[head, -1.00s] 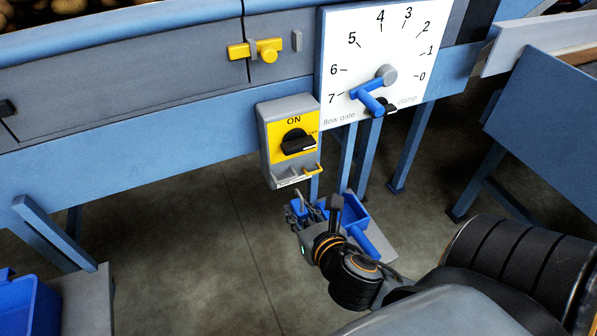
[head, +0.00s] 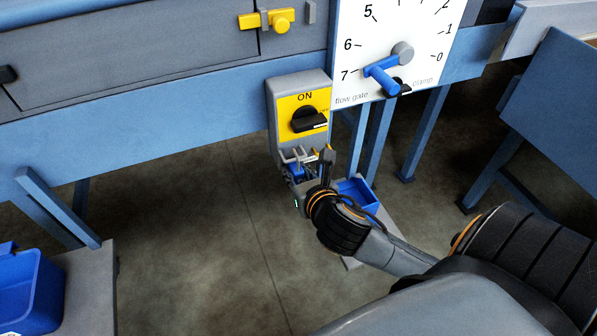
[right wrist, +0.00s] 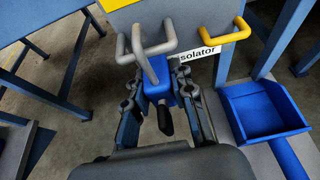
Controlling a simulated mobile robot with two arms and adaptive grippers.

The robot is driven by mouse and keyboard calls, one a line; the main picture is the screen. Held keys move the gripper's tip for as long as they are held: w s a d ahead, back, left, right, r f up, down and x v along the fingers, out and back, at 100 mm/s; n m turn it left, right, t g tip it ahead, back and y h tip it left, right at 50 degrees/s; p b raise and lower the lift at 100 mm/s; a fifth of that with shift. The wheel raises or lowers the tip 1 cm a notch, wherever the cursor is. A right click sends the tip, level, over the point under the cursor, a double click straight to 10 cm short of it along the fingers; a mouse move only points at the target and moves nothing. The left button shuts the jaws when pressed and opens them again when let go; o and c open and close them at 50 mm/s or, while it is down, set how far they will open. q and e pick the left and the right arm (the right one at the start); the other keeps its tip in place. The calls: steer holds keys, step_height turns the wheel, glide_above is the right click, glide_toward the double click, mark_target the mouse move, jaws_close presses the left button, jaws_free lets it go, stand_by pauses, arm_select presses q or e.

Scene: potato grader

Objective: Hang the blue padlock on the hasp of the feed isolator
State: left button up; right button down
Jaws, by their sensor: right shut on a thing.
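My right gripper (head: 303,173) is shut on the blue padlock (right wrist: 160,86), just below the feed isolator (head: 299,92). In the right wrist view, the fingers (right wrist: 162,98) flank its blue body. Its grey shackle (right wrist: 150,72) stands up over the body, and a black part hangs below. The shackle overlaps a grey loop (right wrist: 124,50) at the isolator's lower front; I cannot tell whether it passes through. A yellow bar (right wrist: 225,38) sits to the right. The isolator's black knob (head: 309,122) points right. My left gripper is not in view.
A blue tray (right wrist: 262,110) stands right of the gripper on a grey stand. Above is the white flow gate dial (head: 425,35) with its blue lever (head: 381,78). A blue bin (head: 30,285) is at lower left. Open floor lies between.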

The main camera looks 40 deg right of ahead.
steer(key=shift+f, duration=0.3)
steer(key=c, duration=1.1)
jaws_free()
steer(key=shift+o, duration=0.2)
